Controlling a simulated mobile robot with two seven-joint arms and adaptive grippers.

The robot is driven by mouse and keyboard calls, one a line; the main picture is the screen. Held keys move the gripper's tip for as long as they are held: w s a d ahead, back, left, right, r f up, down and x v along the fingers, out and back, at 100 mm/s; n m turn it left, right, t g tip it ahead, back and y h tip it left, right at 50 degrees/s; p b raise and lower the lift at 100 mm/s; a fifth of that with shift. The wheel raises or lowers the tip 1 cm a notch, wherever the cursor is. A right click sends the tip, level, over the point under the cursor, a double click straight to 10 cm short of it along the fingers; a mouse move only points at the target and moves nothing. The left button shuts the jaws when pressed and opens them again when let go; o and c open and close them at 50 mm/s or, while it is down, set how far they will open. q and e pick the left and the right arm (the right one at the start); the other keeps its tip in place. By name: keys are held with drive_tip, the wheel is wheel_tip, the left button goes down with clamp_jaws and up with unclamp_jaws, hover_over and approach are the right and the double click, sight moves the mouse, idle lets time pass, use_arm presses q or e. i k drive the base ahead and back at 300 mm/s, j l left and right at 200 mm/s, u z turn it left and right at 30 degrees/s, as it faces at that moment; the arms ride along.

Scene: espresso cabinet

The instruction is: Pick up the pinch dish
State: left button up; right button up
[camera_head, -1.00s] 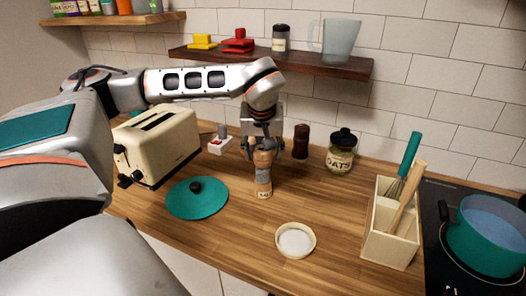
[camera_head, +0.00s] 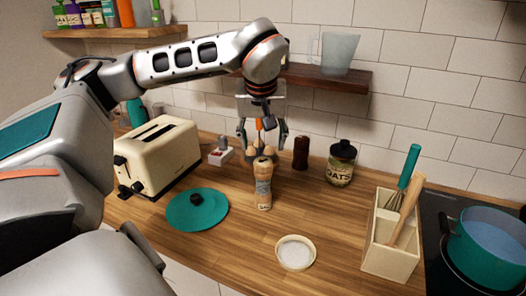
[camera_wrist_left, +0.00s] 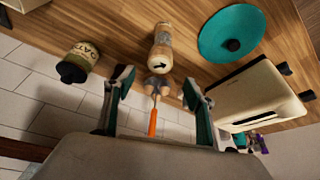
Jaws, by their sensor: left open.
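The pinch dish (camera_head: 295,253), a small round cream dish with white contents, stands on the wooden worktop, right of and nearer than the peppery-brown shaker bottle (camera_head: 263,185). It does not show in the left wrist view. My left gripper (camera_head: 263,143) is open and raised above and behind the bottle, well back from the dish. In the left wrist view, my fingers (camera_wrist_left: 156,83) stand apart, with the bottle (camera_wrist_left: 163,46) beyond them. A thin orange-handled tool (camera_wrist_left: 152,122) shows between the fingers; I cannot tell that they touch it. My right gripper is not in view.
A teal lid (camera_head: 196,210) and cream toaster (camera_head: 157,158) stand left. An oats jar (camera_head: 341,165) and dark mill (camera_head: 301,153) stand behind. A utensil box (camera_head: 390,243) and hob with teal pot (camera_head: 487,245) are right. Worktop around the dish is clear.

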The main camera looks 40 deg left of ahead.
sight(294, 252)
drive_tip(key=k, duration=1)
